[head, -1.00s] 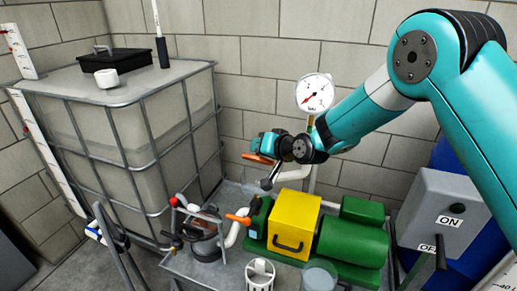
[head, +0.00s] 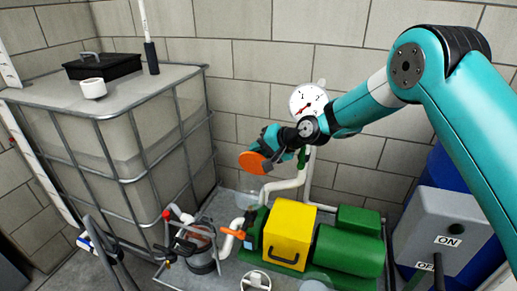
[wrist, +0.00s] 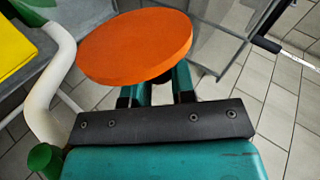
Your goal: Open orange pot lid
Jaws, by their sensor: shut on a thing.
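The orange lid (head: 253,163) is a flat round disc, held tilted in the air left of the gauge. My gripper (head: 267,152) is shut on it. In the wrist view the lid (wrist: 135,45) sits at the tips of my gripper (wrist: 160,85), its broad face showing. The pot (head: 201,263) stands low to the left on the metal bench, below and apart from the lid. It looks clear-walled with a dark base, and its top appears uncovered. Hoses and handles partly hide it.
A green pump with a yellow box (head: 289,235) stands right of the pot. White pipes (head: 285,185) and a pressure gauge (head: 307,101) rise close to my gripper. A large caged tank (head: 130,140) stands left. A grey ON/OFF box (head: 440,225) stands right.

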